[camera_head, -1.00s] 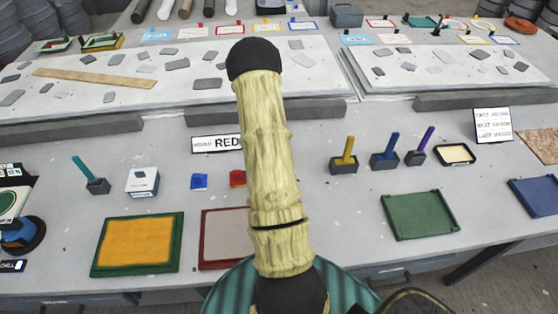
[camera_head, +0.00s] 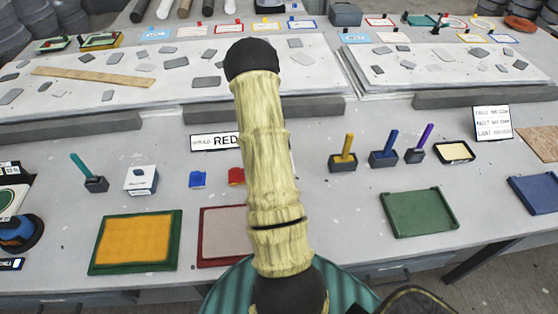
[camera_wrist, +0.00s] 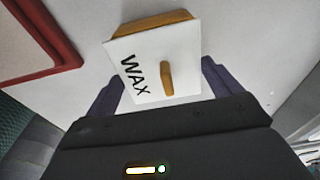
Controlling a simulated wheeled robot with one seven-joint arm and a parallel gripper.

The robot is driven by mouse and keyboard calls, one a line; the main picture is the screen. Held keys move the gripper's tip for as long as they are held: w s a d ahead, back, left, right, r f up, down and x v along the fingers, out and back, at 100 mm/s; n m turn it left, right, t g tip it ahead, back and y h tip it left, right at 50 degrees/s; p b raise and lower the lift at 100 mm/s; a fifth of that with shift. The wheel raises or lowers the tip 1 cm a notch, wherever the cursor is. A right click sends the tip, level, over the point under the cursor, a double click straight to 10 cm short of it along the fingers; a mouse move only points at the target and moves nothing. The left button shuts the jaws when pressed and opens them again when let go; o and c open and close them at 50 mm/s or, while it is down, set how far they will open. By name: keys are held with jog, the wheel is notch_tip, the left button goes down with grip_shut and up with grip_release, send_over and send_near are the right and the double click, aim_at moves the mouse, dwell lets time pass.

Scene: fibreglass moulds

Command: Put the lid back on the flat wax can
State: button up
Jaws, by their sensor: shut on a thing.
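In the wrist view, a square white lid marked WAX (camera_wrist: 140,65), with an upright orange knob, lies between the dark purple fingers of my gripper (camera_wrist: 162,76). The gripper is shut on this lid across its sides. An orange wall (camera_wrist: 155,22) shows past the lid's far edge; I cannot tell whether it is the lid's rim or the can beneath. In the head view, my arm hides the gripper and the lid. A shallow dark-rimmed container with cream contents (camera_head: 455,152) stands at the right; I cannot tell whether it is the wax can.
A red-framed mould (camera_head: 222,236) lies left of my arm; a red frame shows in the wrist view (camera_wrist: 40,45). A green-framed orange mould (camera_head: 135,240) is further left, a green tray (camera_head: 418,213) right. Yellow (camera_head: 344,158), blue (camera_head: 384,155) and purple-handled (camera_head: 418,150) tools stand behind it.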

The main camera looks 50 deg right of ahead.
jog(key=shift+f+y, duration=0.1)
jog(key=shift+y, duration=0.2)
jog(key=shift+w+f, duration=0.1)
jog(key=shift+w, duration=0.1)
dwell(0.4)
jog(key=o, duration=0.7)
jog(key=shift+r+p, duration=1.9)
jog(key=shift+r, duration=1.15)
